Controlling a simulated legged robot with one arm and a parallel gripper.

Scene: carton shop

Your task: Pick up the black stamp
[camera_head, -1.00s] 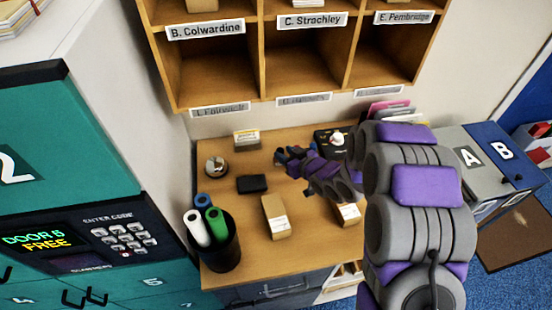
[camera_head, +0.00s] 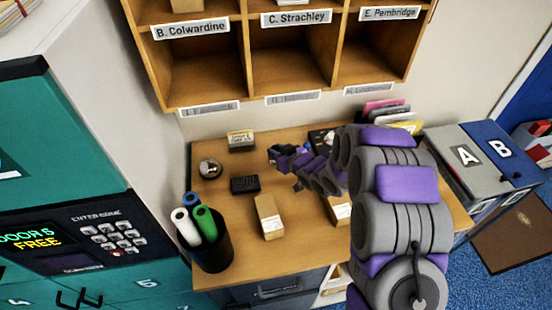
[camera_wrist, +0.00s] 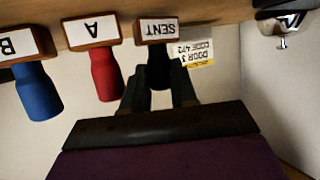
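The wrist view looks upside down, with the tabletop along its top edge. The black stamp (camera_wrist: 157,66) has a wooden base labelled "SENT" and stands on the table, handle away from it. My gripper (camera_wrist: 160,84) has one dark finger on each side of the black handle. The fingers look apart around it; I cannot tell whether they touch it. A red stamp marked A (camera_wrist: 105,74) and a blue stamp marked B (camera_wrist: 37,90) stand beside it. In the head view my gripper (camera_head: 275,156) is over the back of the desk; I cannot make out the black stamp there.
The desk (camera_head: 228,222) holds a door-code card (camera_head: 241,140), a round metal item (camera_head: 210,168), a black block (camera_head: 245,184), a small carton (camera_head: 269,216) and a cup of rolls (camera_head: 213,248). Pigeonholes (camera_head: 270,100) hang above. A teal locker (camera_head: 75,150) stands left, A/B boxes (camera_head: 485,155) right.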

